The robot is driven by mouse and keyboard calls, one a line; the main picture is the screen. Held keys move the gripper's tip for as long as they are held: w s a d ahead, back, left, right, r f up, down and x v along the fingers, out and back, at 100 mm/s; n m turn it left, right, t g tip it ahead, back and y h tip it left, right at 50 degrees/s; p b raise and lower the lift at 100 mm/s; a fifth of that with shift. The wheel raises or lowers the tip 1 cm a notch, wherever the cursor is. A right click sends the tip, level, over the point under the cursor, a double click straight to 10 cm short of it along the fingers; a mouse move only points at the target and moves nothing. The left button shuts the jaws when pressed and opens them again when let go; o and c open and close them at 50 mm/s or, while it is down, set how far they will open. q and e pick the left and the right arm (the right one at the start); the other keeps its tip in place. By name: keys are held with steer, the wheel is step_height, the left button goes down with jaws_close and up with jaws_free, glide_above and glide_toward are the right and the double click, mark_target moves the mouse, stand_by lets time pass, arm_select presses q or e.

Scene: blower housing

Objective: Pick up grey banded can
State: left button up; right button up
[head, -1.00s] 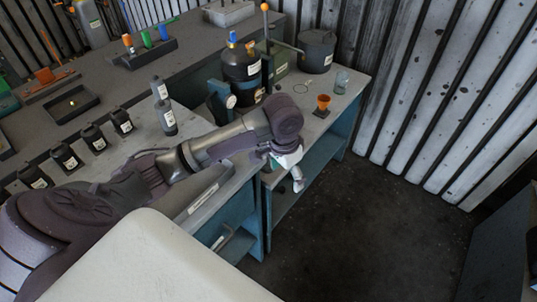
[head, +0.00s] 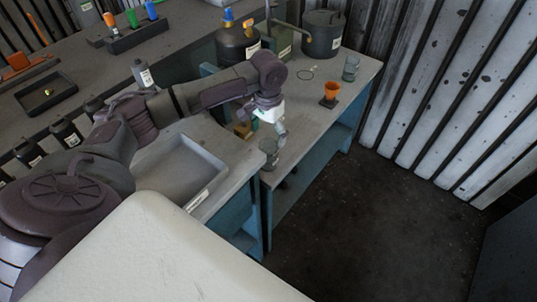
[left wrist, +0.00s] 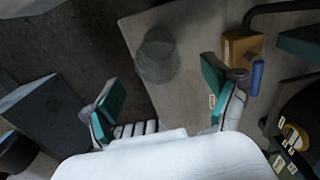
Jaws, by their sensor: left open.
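A grey, see-through-looking cylinder with faint bands (head: 268,153) stands upright near the front left corner of the right-hand table; I take it for the grey banded can. It also shows in the left wrist view (left wrist: 156,56), beyond and between the fingertips, apart from them. My left gripper (head: 276,122) is above the table, just behind the cylinder in the head view. Its teal-padded fingers (left wrist: 160,92) are spread wide with nothing between them. My right gripper is not in view.
A yellow-brown block (left wrist: 242,50) with a blue part is close to one finger. An orange funnel-like cup (head: 330,92), a glass jar (head: 350,68) and a dark lidded pot (head: 322,38) stand farther back. A grey tray (head: 180,172) lies left. Floor is open beyond the table edge.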

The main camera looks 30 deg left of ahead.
mark_target(269, 146)
arm_select(q)
step_height(269, 146, down, 2)
steer(key=shift+s+d, duration=0.1)
steer(key=shift+d, duration=0.05)
step_height(269, 146, down, 2)
steer(key=shift+f, duration=0.55)
steer(key=shift+c, duration=0.2)
steer(key=c, duration=0.8)
jaws_close()
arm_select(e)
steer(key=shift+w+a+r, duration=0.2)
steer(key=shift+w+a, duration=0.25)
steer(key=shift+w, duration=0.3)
